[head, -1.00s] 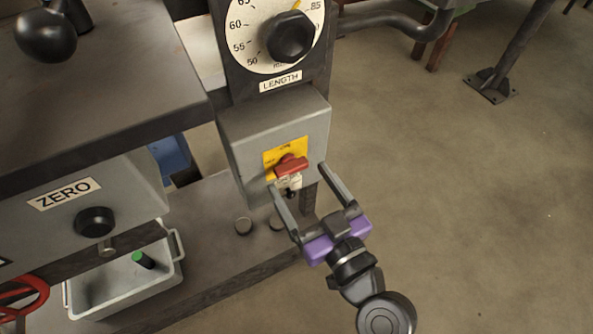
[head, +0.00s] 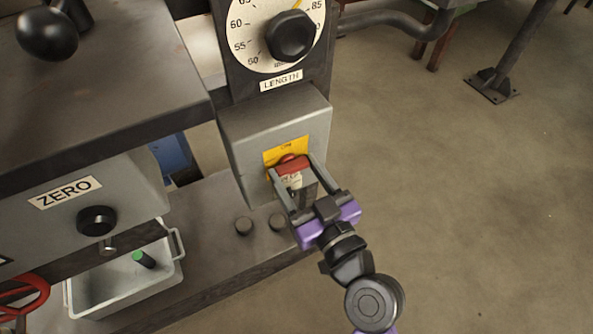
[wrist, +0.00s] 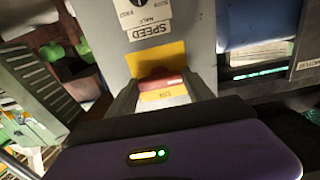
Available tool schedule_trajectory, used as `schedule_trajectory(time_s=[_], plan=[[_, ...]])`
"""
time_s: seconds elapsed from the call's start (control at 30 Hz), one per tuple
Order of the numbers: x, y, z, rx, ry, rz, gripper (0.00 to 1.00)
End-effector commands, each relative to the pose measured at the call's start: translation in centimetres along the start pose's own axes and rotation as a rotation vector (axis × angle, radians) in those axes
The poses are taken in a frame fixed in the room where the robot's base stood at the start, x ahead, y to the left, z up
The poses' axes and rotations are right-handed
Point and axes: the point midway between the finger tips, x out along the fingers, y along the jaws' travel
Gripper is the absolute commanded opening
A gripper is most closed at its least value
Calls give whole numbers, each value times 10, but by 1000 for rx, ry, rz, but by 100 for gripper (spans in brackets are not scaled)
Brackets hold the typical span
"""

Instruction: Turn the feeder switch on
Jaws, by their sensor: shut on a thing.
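The feeder switch is a red handle (head: 292,164) on a yellow plate (head: 286,149), on the front of a grey box below the length dial. My gripper (head: 292,172) reaches it from the lower right, with one finger on each side of the red handle, shut on it. In the wrist view the red handle (wrist: 162,83) lies crosswise between the fingers, in front of the yellow plate (wrist: 157,58). The handle's exact angle is partly hidden by the fingers.
The length dial (head: 290,36) with its black knob is above the box. A dark bench with a ZERO panel (head: 66,193) and knob is at left. A grey bin (head: 95,293) holding a green-topped item sits lower left.

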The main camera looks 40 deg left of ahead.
Motion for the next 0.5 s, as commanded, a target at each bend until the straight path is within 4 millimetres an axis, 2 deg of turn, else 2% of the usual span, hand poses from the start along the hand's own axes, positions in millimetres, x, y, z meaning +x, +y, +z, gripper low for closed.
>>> schedule_trajectory(time_s=[0.27,0.5], plan=[[0,0,0,72,0,-1,20],[0,0,0,243,-1,0,20]])
